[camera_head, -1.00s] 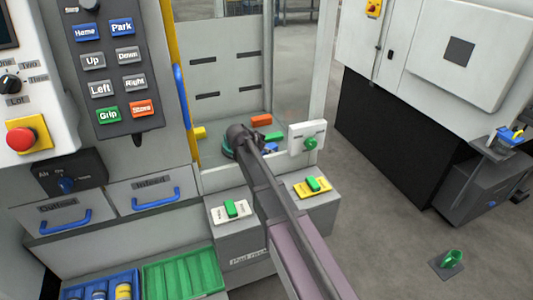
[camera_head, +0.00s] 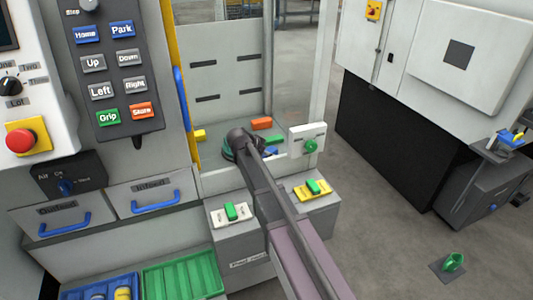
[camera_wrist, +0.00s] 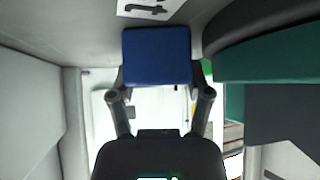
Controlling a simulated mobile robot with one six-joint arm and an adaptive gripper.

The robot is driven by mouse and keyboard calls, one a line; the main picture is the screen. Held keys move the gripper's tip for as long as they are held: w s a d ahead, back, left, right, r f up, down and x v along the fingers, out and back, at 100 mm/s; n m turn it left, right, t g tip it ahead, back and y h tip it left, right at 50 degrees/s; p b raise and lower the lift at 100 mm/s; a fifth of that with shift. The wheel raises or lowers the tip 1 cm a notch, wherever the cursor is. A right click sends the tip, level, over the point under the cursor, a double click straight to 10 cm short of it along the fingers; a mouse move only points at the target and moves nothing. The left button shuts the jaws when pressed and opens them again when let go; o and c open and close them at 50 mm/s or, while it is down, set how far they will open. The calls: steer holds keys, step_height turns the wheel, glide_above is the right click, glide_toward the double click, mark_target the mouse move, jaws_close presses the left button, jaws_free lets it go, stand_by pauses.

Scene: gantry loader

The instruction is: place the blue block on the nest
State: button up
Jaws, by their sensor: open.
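In the wrist view the blue block (camera_wrist: 157,52) is at the top middle, lying across the ends of my gripper's fingers. My gripper (camera_wrist: 158,84) is open, with one finger at each side of the block's near edge. I cannot tell whether the fingers touch it. In the head view a blue piece (camera_head: 271,151) shows partly behind my arm inside the loader bay, and my fingers are hidden behind my wrist. I cannot make out the nest in either view.
In the bay lie an orange block (camera_head: 262,123), a green block (camera_head: 279,139) and a yellow block (camera_head: 199,134). A white panel with a green knob (camera_head: 310,146) stands to the right. A green tray (camera_head: 180,280) is at the front. A button panel (camera_head: 120,75) stands left.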

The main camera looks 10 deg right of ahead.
steer(key=shift+r, duration=0.15)
steer(key=shift+p+v, duration=0.7)
steer(key=shift+v, duration=0.15)
steer(key=p+v, duration=0.7)
steer(key=v, duration=0.3)
steer(key=shift+a+r, duration=0.1)
steer(key=shift+a, duration=0.05)
steer(key=shift+c, duration=0.4)
